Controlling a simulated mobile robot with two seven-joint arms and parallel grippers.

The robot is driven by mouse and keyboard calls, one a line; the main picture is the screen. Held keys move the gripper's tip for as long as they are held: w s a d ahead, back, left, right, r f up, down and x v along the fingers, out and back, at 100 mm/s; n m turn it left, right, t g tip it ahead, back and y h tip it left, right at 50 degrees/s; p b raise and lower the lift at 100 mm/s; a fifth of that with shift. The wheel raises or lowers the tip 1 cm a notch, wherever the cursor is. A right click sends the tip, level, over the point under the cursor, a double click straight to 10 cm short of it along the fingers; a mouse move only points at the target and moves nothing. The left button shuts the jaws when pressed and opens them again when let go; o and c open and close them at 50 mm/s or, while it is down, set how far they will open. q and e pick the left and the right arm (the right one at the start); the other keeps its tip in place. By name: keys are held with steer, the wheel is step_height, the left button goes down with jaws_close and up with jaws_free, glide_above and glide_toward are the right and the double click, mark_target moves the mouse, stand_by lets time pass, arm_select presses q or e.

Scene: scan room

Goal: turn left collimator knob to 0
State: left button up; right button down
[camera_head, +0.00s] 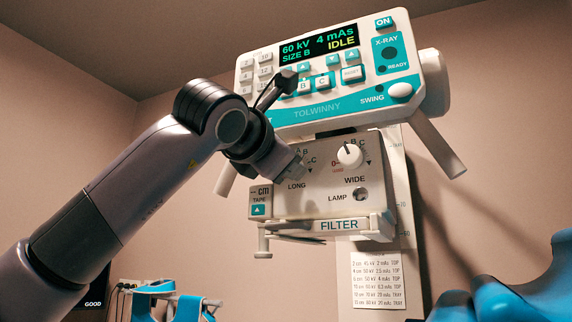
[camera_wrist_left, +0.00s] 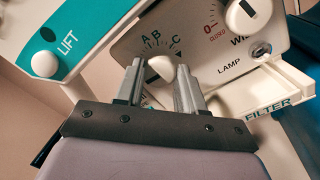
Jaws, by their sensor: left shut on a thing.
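The left collimator knob, marked LONG, is a white dial (camera_wrist_left: 160,70) between my left fingertips in the left wrist view. Its scale shows A, B and C; the 0 mark and the pointer cannot be made out. My left gripper (camera_head: 292,168) is at the collimator panel (camera_head: 328,190) and shut on this knob; it also shows in the left wrist view (camera_wrist_left: 159,88). In the head view the gripper hides the knob. My right gripper is not in view.
The control console (camera_head: 330,110) overhangs the collimator panel, its display reading 60 kV, 4 mAs, IDLE. A lamp button (camera_head: 361,194) sits below the right knob. The FILTER rail (camera_head: 335,225) juts out underneath. Blue rounded shapes (camera_head: 520,290) stand at lower right.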

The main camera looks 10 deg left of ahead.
arm_select(q)
steer(key=shift+f+n, duration=0.1)
steer(key=shift+n, duration=0.3)
steer(key=o, duration=1)
steer(key=shift+o, duration=0.2)
steer(key=b+v, duration=0.2)
steer(key=v, duration=0.5)
